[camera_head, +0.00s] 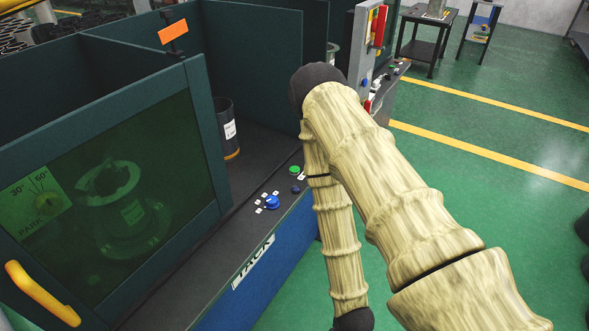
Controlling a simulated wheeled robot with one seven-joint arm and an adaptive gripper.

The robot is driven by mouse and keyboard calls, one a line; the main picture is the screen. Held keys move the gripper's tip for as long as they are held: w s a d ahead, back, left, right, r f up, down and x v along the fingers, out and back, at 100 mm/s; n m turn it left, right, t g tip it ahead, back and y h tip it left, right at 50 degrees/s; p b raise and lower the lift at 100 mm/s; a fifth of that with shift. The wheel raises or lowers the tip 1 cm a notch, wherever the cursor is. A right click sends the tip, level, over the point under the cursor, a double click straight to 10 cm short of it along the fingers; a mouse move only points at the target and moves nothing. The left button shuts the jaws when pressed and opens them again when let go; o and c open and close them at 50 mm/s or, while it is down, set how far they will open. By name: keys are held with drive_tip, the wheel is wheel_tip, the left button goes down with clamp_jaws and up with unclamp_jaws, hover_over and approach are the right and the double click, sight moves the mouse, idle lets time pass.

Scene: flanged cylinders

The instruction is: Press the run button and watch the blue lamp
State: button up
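A green button (294,170) sits on the dark front ledge of the bench. A larger blue round piece (271,202), a lamp or a button, sits nearer on the same ledge with small white labels around it. I cannot tell whether it is lit. A small dark blue knob (296,189) is between them. The labels are too small to read, so I cannot tell which piece is the run button. My arm rises from the lower right, bends at a dark elbow and runs down to a dark joint at the bottom edge. My gripper is out of view.
A framed tinted door (110,190) with a yellow handle (42,294) stands at left, a flanged cylinder (125,210) behind it. A dark bin (228,128) stands in the bay. Another panel (365,45) has red and yellow parts. Green floor (470,160) is open at right.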

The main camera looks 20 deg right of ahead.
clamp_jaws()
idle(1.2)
